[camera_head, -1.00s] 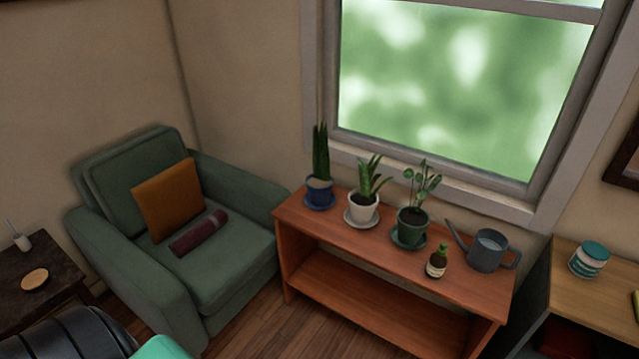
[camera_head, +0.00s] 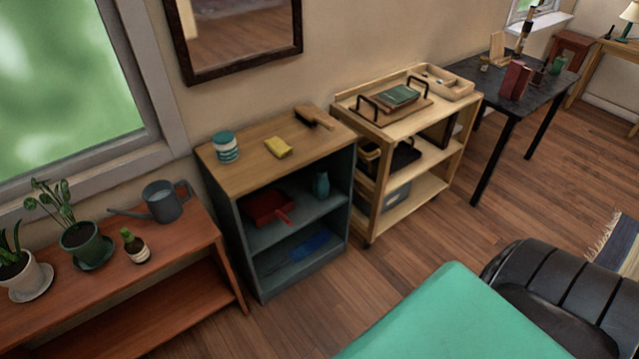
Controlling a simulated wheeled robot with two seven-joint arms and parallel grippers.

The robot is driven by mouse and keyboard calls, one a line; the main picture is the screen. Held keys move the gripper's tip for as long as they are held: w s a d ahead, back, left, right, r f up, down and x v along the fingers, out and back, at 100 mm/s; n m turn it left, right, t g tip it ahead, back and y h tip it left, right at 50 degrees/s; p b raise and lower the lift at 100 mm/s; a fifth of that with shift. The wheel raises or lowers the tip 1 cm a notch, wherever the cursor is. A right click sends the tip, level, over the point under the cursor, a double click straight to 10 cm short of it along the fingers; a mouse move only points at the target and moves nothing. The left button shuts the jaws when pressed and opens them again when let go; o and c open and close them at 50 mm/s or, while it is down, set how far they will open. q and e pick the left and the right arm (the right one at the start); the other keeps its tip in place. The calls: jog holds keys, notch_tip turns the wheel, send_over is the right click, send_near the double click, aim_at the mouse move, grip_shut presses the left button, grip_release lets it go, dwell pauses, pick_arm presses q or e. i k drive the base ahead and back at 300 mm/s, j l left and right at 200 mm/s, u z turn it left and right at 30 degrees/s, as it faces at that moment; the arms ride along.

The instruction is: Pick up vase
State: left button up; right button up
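A small teal, bottle-shaped vessel (camera_head: 321,185) stands upright inside the dark blue-grey cabinet (camera_head: 243,232), on its upper shelf at the right. It is narrow at the top and partly in shade; I cannot tell for sure whether it is the vase. No other clear vase shows. Neither of my grippers is in view.
A red dustpan (camera_head: 268,207) lies left of the vessel. A striped canister (camera_head: 225,147), yellow sponge (camera_head: 278,147) and brush (camera_head: 314,117) are on the cabinet top. A wooden cart (camera_head: 430,187) stands right. A plant bench (camera_head: 190,250) stands left. Wood floor (camera_head: 355,285) is open in front.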

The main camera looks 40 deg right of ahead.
aim_at(321, 186)
jog(key=i+l+u, duration=0.1)
jog(key=l, duration=0.35)
jog(key=i+l+u, duration=0.1)
jog(key=l, duration=0.4)
jog(key=i+l, duration=0.2)
jog(key=l, duration=0.25)
jog(key=i+l+u, duration=0.15)
jog(key=l, duration=0.35)
jog(key=i+l+u, duration=0.1)
jog(key=l, duration=0.4)
